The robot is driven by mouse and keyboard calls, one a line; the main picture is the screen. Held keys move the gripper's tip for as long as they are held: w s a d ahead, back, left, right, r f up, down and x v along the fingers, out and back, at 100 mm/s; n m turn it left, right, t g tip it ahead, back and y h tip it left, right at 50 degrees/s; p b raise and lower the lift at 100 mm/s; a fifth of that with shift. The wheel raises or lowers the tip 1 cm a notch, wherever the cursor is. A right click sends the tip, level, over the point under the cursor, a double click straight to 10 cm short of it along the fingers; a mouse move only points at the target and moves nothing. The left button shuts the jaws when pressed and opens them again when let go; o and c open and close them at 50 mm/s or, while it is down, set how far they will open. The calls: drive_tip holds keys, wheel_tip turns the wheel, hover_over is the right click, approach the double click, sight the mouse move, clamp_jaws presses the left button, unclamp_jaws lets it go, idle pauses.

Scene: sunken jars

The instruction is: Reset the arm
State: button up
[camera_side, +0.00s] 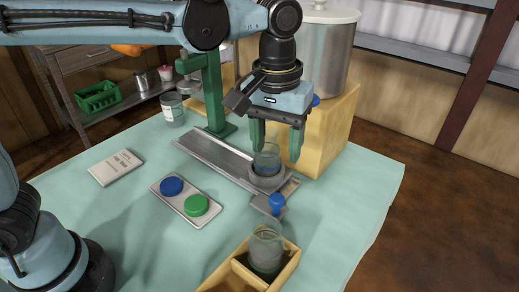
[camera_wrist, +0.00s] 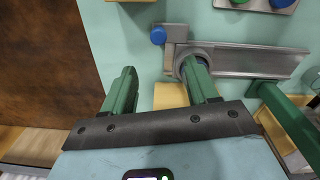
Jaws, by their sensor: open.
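My gripper (camera_side: 278,146) is open, its two green fingers pointing down over the end of a metal rail (camera_side: 212,155). A clear glass jar (camera_side: 266,162) with something bluish low in it stands upright in the round holder (camera_side: 268,182) at the rail's end. The fingertips are near the jar's rim; I cannot tell if they touch it. In the wrist view my gripper (camera_wrist: 158,75) shows nothing held between its fingers. There the right finger covers part of the holder (camera_wrist: 187,60), and the jar is not clearly seen.
A blue knob (camera_side: 277,202) sits beside the holder. A wooden box (camera_side: 240,278) with another jar (camera_side: 267,250) stands in front. A tray (camera_side: 184,194) holds blue and green discs. A green post (camera_side: 215,95), a wooden block (camera_side: 335,125) and a large metal pot (camera_side: 322,55) stand behind.

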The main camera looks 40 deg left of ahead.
drive_tip(key=s+a+f+m+t, duration=0.1)
drive_tip(key=s+a+f+t, duration=0.1)
drive_tip(key=a, duration=0.7)
drive_tip(key=s+a+f+m+t, duration=0.1)
drive_tip(key=s+a+t, duration=0.3)
drive_tip(key=a, duration=0.6)
drive_tip(key=shift+s+f+t, duration=0.4)
drive_tip(key=shift+s+f, duration=0.1)
drive_tip(key=shift+f, duration=0.3)
